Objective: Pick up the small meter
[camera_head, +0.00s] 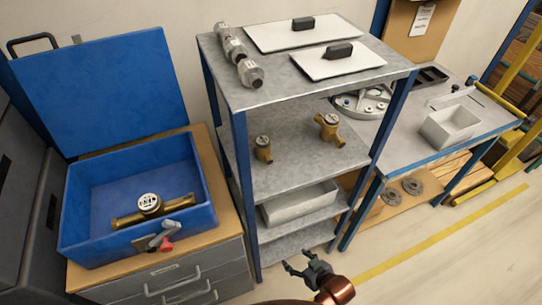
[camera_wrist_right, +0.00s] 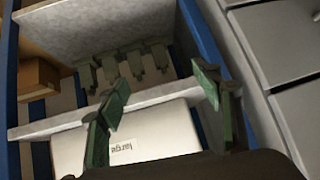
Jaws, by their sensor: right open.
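Two small brass meters stand on the middle shelf of the rack in the head view: one at the left (camera_head: 263,148) and one further right and back (camera_head: 328,125). A longer brass meter (camera_head: 150,205) with a white dial lies in the blue box. My right gripper (camera_head: 303,268) is open and empty, in front of the rack and lower in the picture than these meters. In the right wrist view its two fingers (camera_wrist_right: 158,100) stand wide apart, over a white bin marked "large" (camera_wrist_right: 125,145). My left gripper does not show.
The grey rack (camera_head: 250,100) has blue posts and carries white plates and a metal fitting on top. A light bin (camera_head: 300,203) sits on a lower shelf. The blue box (camera_head: 90,230) stands on drawers at left. A workbench (camera_head: 400,150) with a white tray stands right.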

